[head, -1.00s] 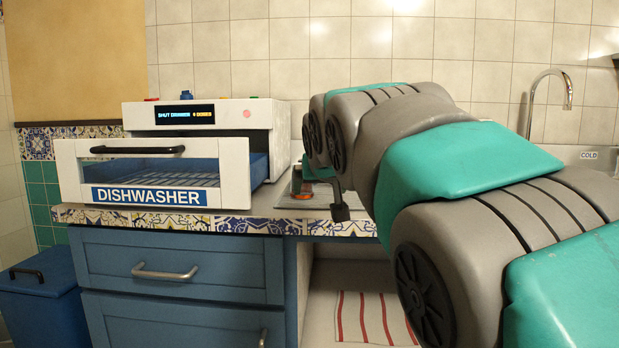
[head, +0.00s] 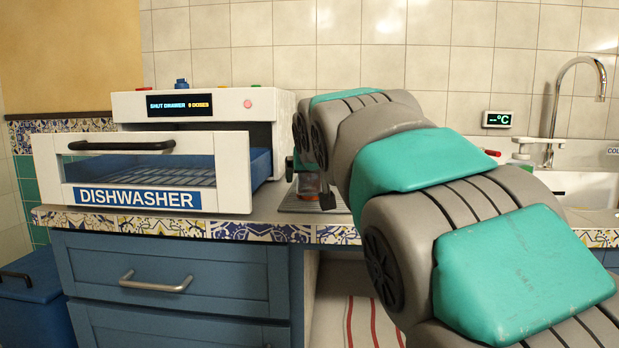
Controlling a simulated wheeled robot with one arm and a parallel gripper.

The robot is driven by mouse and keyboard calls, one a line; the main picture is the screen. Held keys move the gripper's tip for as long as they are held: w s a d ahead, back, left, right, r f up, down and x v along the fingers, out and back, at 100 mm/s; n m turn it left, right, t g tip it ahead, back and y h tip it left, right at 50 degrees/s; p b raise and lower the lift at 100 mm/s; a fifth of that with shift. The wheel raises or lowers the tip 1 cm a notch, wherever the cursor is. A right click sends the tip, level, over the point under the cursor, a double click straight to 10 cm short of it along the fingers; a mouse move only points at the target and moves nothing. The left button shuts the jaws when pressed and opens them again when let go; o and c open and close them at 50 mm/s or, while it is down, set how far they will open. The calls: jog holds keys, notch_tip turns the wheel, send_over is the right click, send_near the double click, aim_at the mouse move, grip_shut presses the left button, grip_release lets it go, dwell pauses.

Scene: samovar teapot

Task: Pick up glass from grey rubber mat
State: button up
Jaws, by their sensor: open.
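The grey rubber mat (head: 291,205) lies on the counter to the right of the dishwasher, partly hidden by my arm. A small clear glass with a reddish tint (head: 308,184) appears to stand on it; my arm and gripper hide part of it. My gripper (head: 309,188) is open at the glass, with one dark fingertip low on its right side and a dark part on its left. I cannot tell whether the fingers touch the glass or stand around it.
The white dishwasher (head: 141,199) stands close on the left with its drawer pulled out. A sink (head: 585,188) with a tap (head: 555,105) and a small temperature display (head: 497,119) are at the right. Blue drawers (head: 180,275) are below the counter's tiled edge.

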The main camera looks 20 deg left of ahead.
aim_at(309, 180)
jog(key=shift+x, duration=2)
jog(key=shift+s+a, duration=0.1)
jog(key=c, duration=1.5)
